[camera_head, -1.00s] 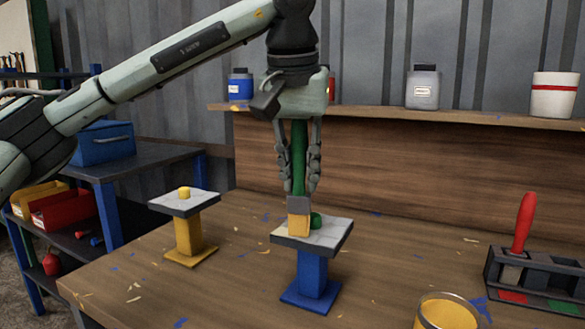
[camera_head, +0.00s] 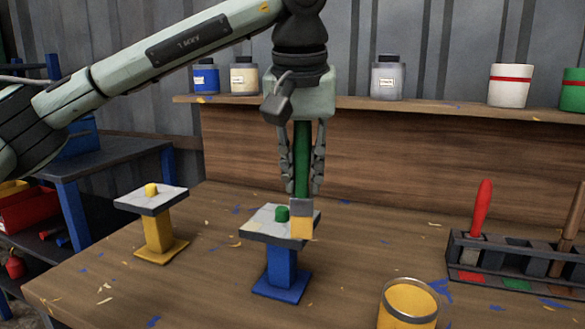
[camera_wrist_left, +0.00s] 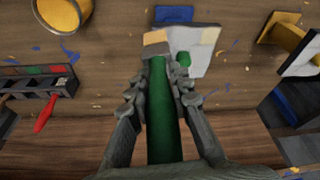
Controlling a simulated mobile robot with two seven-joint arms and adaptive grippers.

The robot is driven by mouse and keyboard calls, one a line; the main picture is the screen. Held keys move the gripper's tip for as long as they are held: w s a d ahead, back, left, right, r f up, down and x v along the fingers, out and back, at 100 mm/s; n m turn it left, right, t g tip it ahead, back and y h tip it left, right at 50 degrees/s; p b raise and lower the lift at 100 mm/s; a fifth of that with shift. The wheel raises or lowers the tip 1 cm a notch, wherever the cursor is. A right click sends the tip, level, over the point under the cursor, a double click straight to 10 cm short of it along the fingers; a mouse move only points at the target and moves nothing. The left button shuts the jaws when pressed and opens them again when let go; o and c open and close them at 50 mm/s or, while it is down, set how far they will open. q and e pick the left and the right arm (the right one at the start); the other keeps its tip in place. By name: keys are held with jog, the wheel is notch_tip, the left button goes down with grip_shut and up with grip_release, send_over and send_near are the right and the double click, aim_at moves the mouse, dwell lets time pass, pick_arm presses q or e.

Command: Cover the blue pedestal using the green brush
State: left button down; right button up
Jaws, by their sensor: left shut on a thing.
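My left gripper (camera_head: 304,188) points down, shut on the green handle of a brush (camera_head: 302,150). The brush has a grey ferrule and yellow-tan bristles (camera_head: 302,228); it also shows in the wrist view (camera_wrist_left: 165,110). The blue pedestal (camera_head: 282,272) stands upright on the table, with a pale mottled square top and a green peg (camera_head: 282,213) on it. The bristles are at the right edge of the top, right of the peg; I cannot tell if they touch it. The pedestal also shows in the wrist view (camera_wrist_left: 175,14). My right gripper is not in view.
A yellow pedestal (camera_head: 158,235) with a yellow peg stands to the left. An open yellow paint can (camera_head: 408,305) is at the front right. A brush rack (camera_head: 500,262) with a red-handled brush (camera_head: 482,205) is at right. Jars line the back shelf (camera_head: 440,104).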

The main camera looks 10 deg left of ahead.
pick_arm(q)
jog(key=w+a+p, duration=0.1)
jog(key=w+a, duration=0.1)
jog(key=a, duration=0.7)
jog(key=shift+a, duration=0.3)
dwell(0.6)
notch_tip(320, 180, up, 5)
dwell(0.7)
jog(key=m, duration=0.2)
jog(key=shift+m+h, duration=0.3)
jog(key=shift+h, duration=0.1)
